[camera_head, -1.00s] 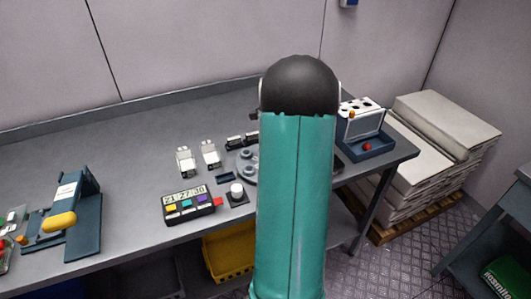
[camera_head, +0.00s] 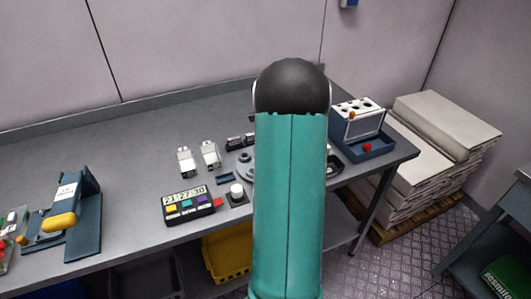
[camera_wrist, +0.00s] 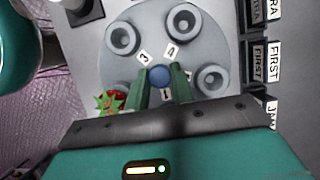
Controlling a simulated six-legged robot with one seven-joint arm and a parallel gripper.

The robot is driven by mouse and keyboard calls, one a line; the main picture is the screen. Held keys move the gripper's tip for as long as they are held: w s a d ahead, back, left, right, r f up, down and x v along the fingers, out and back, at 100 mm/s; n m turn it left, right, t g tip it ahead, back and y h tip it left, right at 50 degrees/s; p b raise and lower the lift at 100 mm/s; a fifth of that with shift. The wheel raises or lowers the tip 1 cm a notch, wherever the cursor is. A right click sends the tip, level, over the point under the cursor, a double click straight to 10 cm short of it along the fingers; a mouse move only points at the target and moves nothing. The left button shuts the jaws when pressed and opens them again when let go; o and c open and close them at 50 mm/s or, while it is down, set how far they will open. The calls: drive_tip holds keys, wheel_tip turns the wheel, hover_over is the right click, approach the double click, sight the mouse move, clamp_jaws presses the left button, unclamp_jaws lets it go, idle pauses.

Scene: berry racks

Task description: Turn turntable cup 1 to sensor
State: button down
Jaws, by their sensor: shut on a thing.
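The grey turntable (camera_wrist: 152,27) fills the middle of the wrist view. It carries a blue centre knob (camera_wrist: 160,75) and open grey cups at the upper left (camera_wrist: 122,38), at the top (camera_wrist: 183,21) and at the right (camera_wrist: 212,80). Labels 3, 4 and 1 show around the knob; label 1 lies between my fingers. A red berry with green leaves (camera_wrist: 109,101) is at the lower left, partly hidden by my gripper. My gripper (camera_wrist: 161,82) is shut on the blue knob. In the head view, my arm hides most of the turntable (camera_head: 246,167). I cannot tell which part is the sensor.
Left of the turntable stand a control box (camera_head: 188,204) with coloured buttons and a white knob (camera_head: 237,190) on a dark base. A rack with holes (camera_head: 359,122) stands at the right end.

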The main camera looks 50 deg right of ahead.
drive_tip(key=shift+r, duration=0.15)
drive_tip(key=c, duration=1.2)
unclamp_jaws()
drive_tip(key=v, duration=1.3)
drive_tip(key=shift+s+d+r, duration=0.15)
drive_tip(key=shift+d+r, duration=0.05)
drive_tip(key=shift+r, duration=0.05)
